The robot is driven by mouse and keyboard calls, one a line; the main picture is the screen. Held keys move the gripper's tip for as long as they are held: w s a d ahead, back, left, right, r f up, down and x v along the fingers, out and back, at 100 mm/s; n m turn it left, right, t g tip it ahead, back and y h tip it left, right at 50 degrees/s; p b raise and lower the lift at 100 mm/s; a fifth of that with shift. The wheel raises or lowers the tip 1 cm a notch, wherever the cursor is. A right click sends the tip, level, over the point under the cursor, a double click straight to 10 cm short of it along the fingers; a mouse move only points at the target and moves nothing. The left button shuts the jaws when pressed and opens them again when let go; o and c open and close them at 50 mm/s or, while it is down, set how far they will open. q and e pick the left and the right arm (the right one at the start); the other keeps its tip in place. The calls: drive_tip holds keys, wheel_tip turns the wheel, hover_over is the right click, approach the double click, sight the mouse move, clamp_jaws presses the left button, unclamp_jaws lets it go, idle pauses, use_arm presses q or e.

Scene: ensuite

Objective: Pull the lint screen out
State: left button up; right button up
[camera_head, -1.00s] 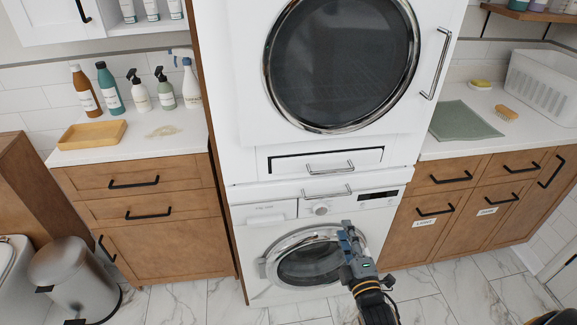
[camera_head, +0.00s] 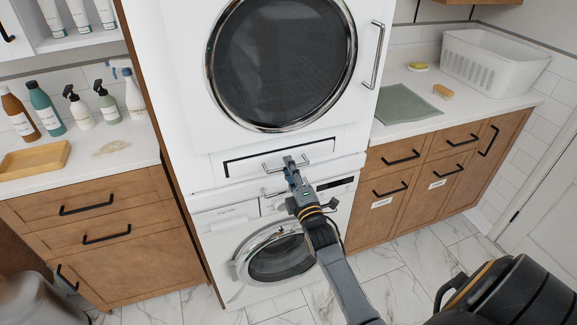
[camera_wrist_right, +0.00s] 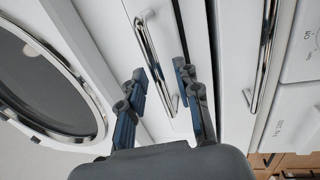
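The lint screen (camera_head: 238,167) is a white panel with a dark outline below the dryer door, seen in the head view. It sits flush in the dryer front. Its chrome bar handle (camera_head: 318,155) is partly covered by my right gripper (camera_head: 290,164). In the right wrist view, my right gripper (camera_wrist_right: 160,72) is open, with one blue-padded finger on each side of the lint screen's handle (camera_wrist_right: 151,52). The fingers look apart from the bar; whether either touches it I cannot tell. My left gripper is not in view.
A second chrome handle (camera_wrist_right: 263,58) lies close by on the right in the wrist view. The dryer door (camera_head: 282,62) above and washer door (camera_head: 275,258) below are shut. Counters with bottles and a white basket (camera_head: 492,62) flank the machines.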

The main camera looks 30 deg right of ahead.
drive_tip(key=shift+w+d, duration=0.1)
drive_tip(key=shift+w, duration=0.3)
drive_tip(key=shift+r, duration=0.1)
drive_tip(key=shift+c, duration=0.4)
clamp_jaws()
